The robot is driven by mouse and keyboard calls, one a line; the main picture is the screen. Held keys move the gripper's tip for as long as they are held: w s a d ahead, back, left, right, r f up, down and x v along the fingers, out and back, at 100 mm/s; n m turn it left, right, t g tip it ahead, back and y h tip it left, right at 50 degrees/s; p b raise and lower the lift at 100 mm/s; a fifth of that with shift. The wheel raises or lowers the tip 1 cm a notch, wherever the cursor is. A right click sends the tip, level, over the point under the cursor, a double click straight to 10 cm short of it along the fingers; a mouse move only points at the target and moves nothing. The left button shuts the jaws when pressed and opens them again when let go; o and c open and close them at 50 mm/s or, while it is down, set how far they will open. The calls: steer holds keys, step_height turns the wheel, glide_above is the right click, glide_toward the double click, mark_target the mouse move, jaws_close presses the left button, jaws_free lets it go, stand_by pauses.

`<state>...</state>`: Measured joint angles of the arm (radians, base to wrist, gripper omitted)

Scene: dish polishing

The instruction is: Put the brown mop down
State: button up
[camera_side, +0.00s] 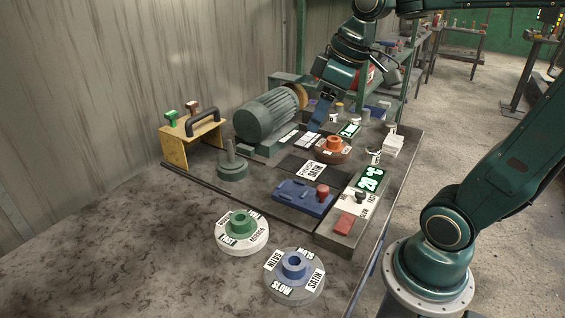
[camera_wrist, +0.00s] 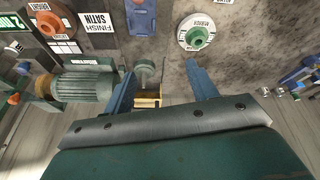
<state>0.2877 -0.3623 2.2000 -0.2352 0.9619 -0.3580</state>
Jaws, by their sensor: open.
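The brown mop (camera_side: 331,157), a round disc with an orange hub and white labels, lies flat on the dark bench board beside the motor. It also shows at the upper left of the wrist view (camera_wrist: 67,31). My gripper (camera_side: 315,127) is above the board, between the motor and the mop in the side view. In the wrist view my gripper (camera_wrist: 160,80) has its two blue fingers wide apart with nothing held between them. The mop is outside the fingers. The mop's underside is hidden.
A green motor (camera_side: 268,117) stands left of my gripper. A green spindle stand (camera_side: 232,169), a yellow rack (camera_side: 173,150) and a blue block (camera_side: 300,199) are nearby. A green-hub mop (camera_side: 242,242) and a blue-hub mop (camera_side: 294,285) lie in front. The bench front left is clear.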

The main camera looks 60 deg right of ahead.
steer(key=s+a+f+m+t, duration=0.1)
steer(key=s+a+f+m, duration=0.1)
steer(key=s, duration=0.7)
steer(key=shift+a+f+m+t, duration=0.35)
steer(key=shift+a+m, duration=0.25)
steer(key=shift+a, duration=0.25)
